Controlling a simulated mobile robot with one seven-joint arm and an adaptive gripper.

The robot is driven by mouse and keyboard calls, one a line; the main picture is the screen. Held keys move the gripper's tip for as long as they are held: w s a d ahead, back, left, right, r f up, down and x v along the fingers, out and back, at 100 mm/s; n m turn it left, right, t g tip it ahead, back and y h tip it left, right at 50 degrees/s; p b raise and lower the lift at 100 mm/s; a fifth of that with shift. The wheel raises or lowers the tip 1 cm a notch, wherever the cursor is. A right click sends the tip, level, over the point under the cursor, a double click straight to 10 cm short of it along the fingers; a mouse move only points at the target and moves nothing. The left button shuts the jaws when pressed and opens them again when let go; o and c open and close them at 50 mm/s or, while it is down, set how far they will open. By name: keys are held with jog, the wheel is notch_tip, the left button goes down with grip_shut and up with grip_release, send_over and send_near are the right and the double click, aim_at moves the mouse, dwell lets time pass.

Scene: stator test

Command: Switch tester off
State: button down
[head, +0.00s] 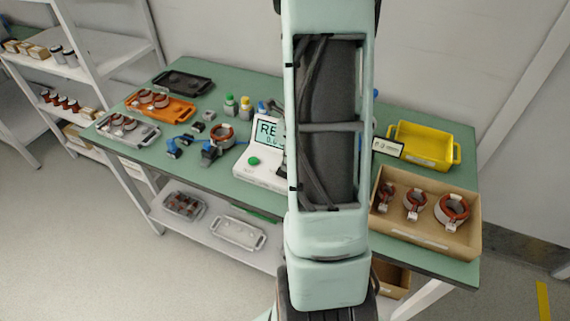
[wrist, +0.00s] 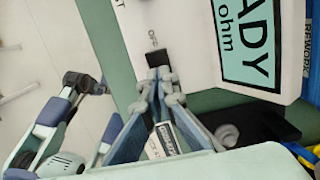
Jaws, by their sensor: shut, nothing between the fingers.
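The white tester (head: 262,172) stands on the green bench in the head view, with a green button on its front; my arm hides its right part. Its display (head: 268,132) begins with "RE". In the wrist view the tester (wrist: 190,40) shows its display (wrist: 250,40) with "ADY" and "ohm". A small black switch (wrist: 157,57) sits on its face below a tiny label. My gripper (wrist: 160,75) is shut and empty, its fingertips right at the switch's lower edge. I cannot tell whether they touch it, or which way the switch is set.
A yellow tray (head: 425,146) and a cardboard box (head: 425,240) with copper-wound stators stand to the right. An orange tray (head: 165,108), a black tray (head: 183,82) and loose parts lie to the left. A blue item marked "REWORK" (wrist: 309,45) is close beside the tester.

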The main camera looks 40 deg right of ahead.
notch_tip(320, 180, up, 12)
jog(key=s, duration=0.1)
jog(key=shift+s+d+p, duration=0.2)
jog(key=shift+d+p, duration=0.1)
jog(key=shift+p, duration=0.15)
